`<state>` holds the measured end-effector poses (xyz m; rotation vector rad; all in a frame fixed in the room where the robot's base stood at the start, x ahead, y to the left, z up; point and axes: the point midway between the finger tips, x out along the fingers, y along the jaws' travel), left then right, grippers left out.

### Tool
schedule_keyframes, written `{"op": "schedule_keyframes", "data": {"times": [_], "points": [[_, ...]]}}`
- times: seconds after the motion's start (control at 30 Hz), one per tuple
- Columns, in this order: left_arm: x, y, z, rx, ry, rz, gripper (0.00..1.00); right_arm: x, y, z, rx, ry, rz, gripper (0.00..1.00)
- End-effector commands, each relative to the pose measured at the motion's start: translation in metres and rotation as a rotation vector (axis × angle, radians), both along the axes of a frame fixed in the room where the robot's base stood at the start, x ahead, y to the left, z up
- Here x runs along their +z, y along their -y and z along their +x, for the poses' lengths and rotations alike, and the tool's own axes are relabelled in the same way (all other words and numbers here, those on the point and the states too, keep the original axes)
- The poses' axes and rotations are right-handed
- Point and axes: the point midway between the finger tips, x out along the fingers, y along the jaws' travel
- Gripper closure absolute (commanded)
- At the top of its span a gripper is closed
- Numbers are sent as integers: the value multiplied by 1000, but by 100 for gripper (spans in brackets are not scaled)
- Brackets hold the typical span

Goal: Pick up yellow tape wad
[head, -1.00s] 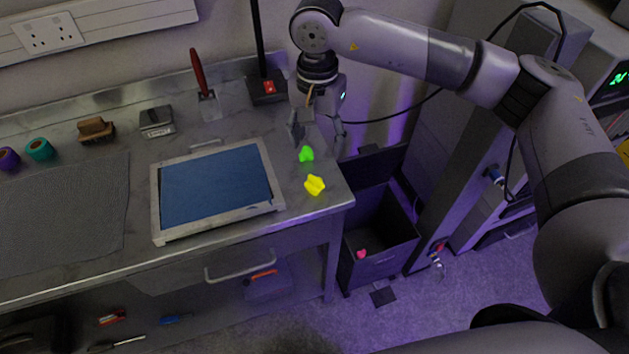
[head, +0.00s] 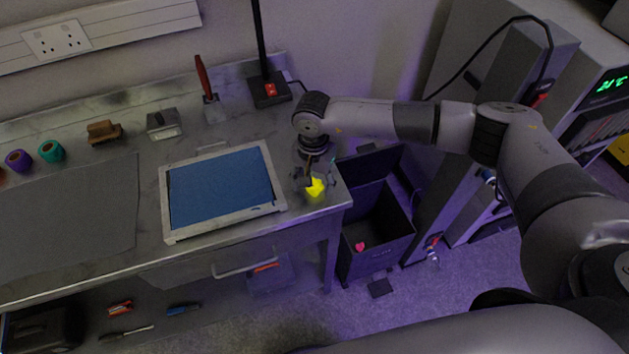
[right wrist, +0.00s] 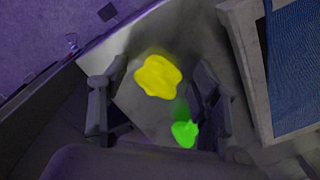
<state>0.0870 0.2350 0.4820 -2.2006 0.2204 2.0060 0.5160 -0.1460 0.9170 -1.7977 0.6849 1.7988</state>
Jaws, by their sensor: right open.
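The yellow tape wad (head: 315,188) lies on the steel bench near its right front corner. In the right wrist view the yellow wad (right wrist: 158,77) sits between and just beyond the fingertips of my right gripper (right wrist: 155,92). My right gripper (head: 316,178) points down over the wad in the head view, open and empty. A green wad (right wrist: 185,133) lies close by, near one finger in the wrist view. The green wad is hidden by my right arm in the head view. My left gripper is not in view.
A framed blue panel (head: 221,187) lies just left of the wad. A dark open bin (head: 379,235) with a pink wad (head: 360,246) inside stands on the floor right of the bench. A lamp base (head: 270,90) stands behind. The bench's right edge is close.

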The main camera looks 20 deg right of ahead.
Motion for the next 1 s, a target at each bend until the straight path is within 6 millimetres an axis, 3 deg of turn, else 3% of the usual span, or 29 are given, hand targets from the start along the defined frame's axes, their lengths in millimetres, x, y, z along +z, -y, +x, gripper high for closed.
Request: {"op": "schedule_keyframes", "data": {"times": [0.23, 0.8, 1.0], "points": [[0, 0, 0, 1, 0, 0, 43, -2, 0, 0, 1, 1, 1, 44], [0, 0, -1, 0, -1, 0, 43, -1, 0, 0, 0, 1, 1, 82], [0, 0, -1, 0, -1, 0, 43, -1, 0, 0, 0, 1, 1, 82]]}}
